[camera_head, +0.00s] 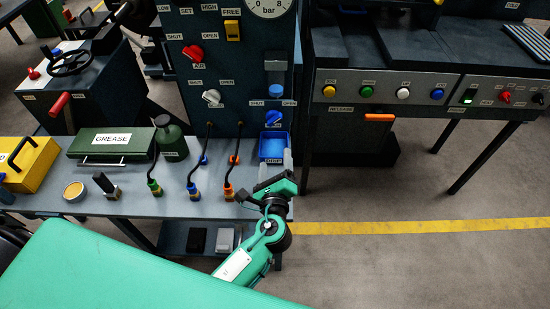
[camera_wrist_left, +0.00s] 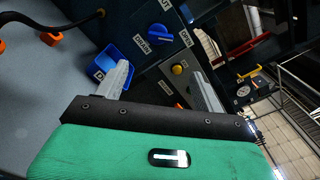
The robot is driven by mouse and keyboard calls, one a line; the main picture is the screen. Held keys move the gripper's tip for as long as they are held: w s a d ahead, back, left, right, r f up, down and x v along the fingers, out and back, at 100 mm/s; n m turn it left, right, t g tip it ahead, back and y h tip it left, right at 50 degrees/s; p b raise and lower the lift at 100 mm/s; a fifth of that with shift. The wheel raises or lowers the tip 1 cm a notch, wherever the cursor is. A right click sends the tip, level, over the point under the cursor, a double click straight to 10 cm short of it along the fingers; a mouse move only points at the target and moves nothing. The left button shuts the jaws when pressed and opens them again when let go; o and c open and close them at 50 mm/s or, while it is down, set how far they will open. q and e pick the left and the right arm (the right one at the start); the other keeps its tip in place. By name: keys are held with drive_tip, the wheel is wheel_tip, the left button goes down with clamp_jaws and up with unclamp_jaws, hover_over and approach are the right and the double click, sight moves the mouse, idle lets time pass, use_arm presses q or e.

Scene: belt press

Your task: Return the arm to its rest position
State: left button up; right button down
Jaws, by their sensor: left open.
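My left gripper (camera_head: 286,160) is at the right end of the grey workbench (camera_head: 228,205), near the blue bin (camera_head: 273,147) on the panel. Its green and black arm reaches up from the bottom middle of the head view. In the left wrist view the two grey fingers of my left gripper (camera_wrist_left: 161,70) are spread apart with nothing between them. The blue bin (camera_wrist_left: 108,62) shows beside the left finger, and a blue knob (camera_wrist_left: 161,35) shows beyond the fingers. My right gripper is not in view.
On the bench are a green grease box (camera_head: 111,145), an oil can (camera_head: 171,140), a yellow case (camera_head: 28,163) and several hoses. A control console (camera_head: 385,90) with coloured buttons stands to the right. The floor with a yellow line (camera_head: 420,226) is clear at lower right.

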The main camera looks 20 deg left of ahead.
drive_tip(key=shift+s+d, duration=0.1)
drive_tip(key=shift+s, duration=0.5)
use_arm(q)
drive_tip(key=s+a+f+n+g, duration=0.7)
drive_tip(key=s+a+n+g, duration=0.25)
drive_tip(key=s+n, duration=0.4)
drive_tip(key=s+n+g+h, duration=0.45)
drive_tip(key=s+n, duration=0.35)
drive_tip(key=s, duration=0.3)
wheel_tip(320, 180, down, 30)
drive_tip(key=d+g, duration=0.1)
drive_tip(key=s+a+f+p, duration=0.1)
drive_tip(key=s+f, duration=0.9)
drive_tip(key=s+a+f+g, duration=0.1)
drive_tip(key=s+a+f, duration=0.1)
drive_tip(key=s+f, duration=0.7)
drive_tip(key=shift+s+a+f+p, duration=0.25)
drive_tip(key=shift+s+f+p, duration=0.15)
drive_tip(key=shift+s, duration=0.15)
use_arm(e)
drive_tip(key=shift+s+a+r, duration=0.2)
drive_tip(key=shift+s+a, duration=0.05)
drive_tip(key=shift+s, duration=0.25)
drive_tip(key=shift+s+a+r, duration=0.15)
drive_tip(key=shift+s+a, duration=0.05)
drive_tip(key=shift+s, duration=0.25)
